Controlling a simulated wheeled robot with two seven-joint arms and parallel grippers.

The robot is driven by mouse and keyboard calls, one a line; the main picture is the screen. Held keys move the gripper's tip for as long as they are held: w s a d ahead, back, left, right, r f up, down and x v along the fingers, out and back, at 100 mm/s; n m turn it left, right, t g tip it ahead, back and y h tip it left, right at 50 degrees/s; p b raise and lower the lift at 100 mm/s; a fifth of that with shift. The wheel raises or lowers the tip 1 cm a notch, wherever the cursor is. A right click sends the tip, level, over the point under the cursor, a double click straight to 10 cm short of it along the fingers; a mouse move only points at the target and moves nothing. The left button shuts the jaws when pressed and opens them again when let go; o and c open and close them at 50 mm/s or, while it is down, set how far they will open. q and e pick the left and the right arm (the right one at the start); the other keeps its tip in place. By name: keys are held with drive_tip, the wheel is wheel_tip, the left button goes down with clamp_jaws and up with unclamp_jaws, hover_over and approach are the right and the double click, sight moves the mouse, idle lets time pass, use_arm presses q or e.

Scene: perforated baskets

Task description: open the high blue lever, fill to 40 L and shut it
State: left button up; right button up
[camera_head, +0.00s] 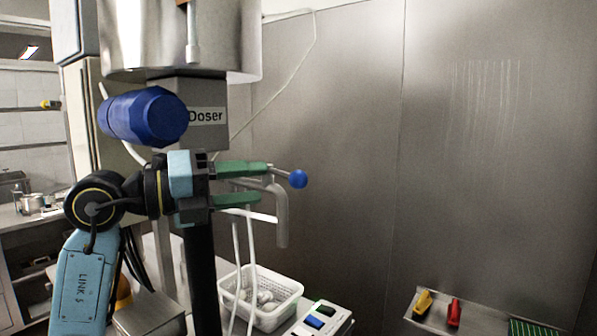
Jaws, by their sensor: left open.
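A thin metal lever with a blue ball knob (298,179) sticks out to the right below the grey box marked "Doser" (205,117). A bent metal spout (281,215) hangs down just below the lever. My left gripper (267,184) is open, its two green fingers pointing right towards the lever. The ball lies just beyond the fingertips; whether a finger touches the rod I cannot tell. A large faceted dark blue cylinder (143,117) shows above my left arm. No litre reading is legible. My right gripper is not in view.
A white perforated basket (290,290) with pale pieces inside stands below the spout. A small panel with green and blue buttons (322,318) is beside it. A yellow (422,302) and a red handle (454,311) sit lower right. Room right of the lever is free.

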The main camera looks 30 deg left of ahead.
sight(299, 176)
use_arm(q)
drive_tip(key=p+x, duration=0.2)
drive_tip(key=x, duration=0.6)
drive_tip(key=shift+w+d, duration=0.25)
drive_tip(key=shift+w, duration=0.05)
clamp_jaws()
